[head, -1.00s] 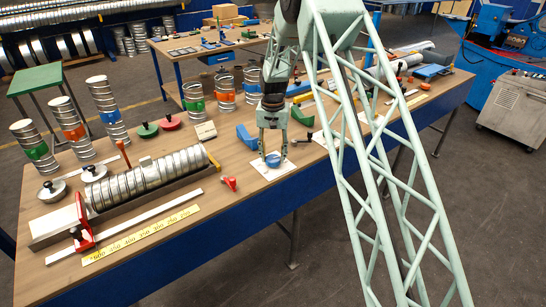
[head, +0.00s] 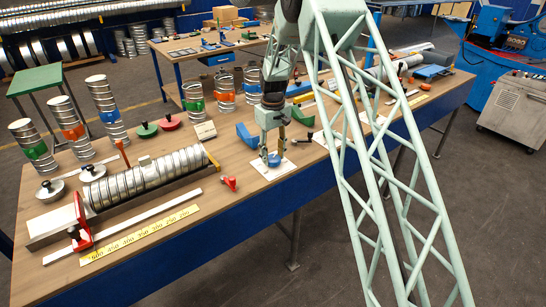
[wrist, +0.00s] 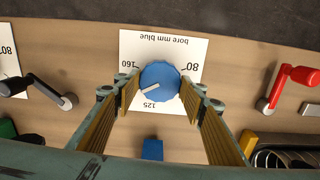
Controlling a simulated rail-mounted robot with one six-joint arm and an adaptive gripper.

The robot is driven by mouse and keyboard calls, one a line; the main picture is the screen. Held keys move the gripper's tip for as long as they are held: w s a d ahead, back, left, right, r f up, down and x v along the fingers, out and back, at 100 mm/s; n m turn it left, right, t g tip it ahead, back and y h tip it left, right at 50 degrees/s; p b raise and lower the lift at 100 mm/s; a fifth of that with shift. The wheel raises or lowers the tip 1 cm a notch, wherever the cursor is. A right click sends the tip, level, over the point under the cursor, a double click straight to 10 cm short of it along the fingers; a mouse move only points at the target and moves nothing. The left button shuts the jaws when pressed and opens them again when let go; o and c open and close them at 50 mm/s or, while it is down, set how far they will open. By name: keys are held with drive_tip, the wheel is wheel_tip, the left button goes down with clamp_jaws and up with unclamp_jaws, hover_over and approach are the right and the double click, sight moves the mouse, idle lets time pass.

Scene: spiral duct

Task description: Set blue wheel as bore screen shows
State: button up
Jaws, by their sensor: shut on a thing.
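The blue wheel (wrist: 160,80) sits on a white card (wrist: 185,48) marked "bore mm blue", with 80, 125 and 160 around it. The card lettering is upside down in the wrist view. The wheel's white pointer line lies toward the lower left, between 160 and 125. My gripper (wrist: 160,88) is shut on the wheel, one finger on each side. The head view shows my gripper (head: 272,157) pointing down over the blue wheel (head: 274,161) near the bench's front edge. I cannot make out a bore screen in either view.
A red-handled crank (wrist: 290,85) is right of the card and a dark crank (wrist: 45,90) left of it. A ribbed duct (head: 145,178) lies on the bench to the left. A blue block (head: 246,134) stands behind my gripper. A small red piece (head: 229,183) lies left of the card.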

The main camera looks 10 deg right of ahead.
drive_tip(key=n, duration=0.6)
drive_tip(key=n+b, duration=0.1)
drive_tip(key=n, duration=0.4)
drive_tip(key=shift+n, duration=0.4)
drive_tip(key=n, duration=0.6)
drive_tip(key=shift+n, duration=2.5)
drive_tip(key=o, duration=0.8)
drive_tip(key=shift+o, duration=0.2)
drive_tip(key=shift+r, duration=0.1)
